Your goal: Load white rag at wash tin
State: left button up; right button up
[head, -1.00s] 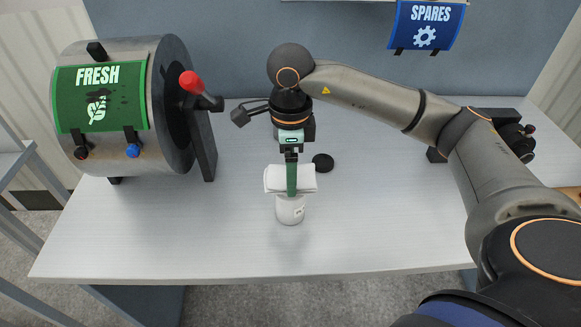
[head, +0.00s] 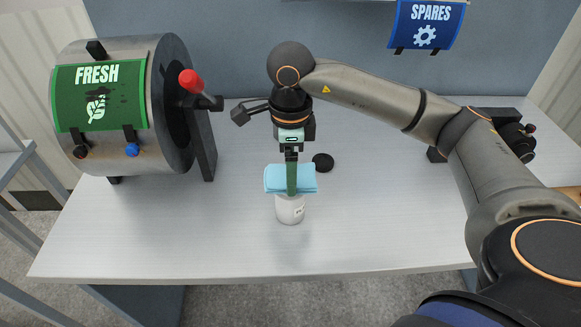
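A folded rag (head: 275,178), light blue now, lies across the mouth of a small white tin (head: 290,210) on the table. My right gripper (head: 291,182) points straight down at the rag. Its near green finger crosses the front of the rag, and the far finger is hidden behind it. The gripper looks shut on the rag. The rag hides the tin's opening, and I cannot tell whether it touches the rim. A round black lid (head: 323,163) lies on the table just behind and right of the tin. My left gripper is not in view.
A large metal drum (head: 160,60) with a green FRESH cloth (head: 98,95) and a red-knobbed handle (head: 190,81) stands at the left. A blue SPARES sign (head: 427,25) hangs at the back. A dark device (head: 514,140) sits at the right. The front table is clear.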

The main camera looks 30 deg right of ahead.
jog(key=shift+f, duration=0.1)
dwell(0.3)
jog(key=shift+r+p, duration=2.4)
jog(key=shift+r, duration=1.2)
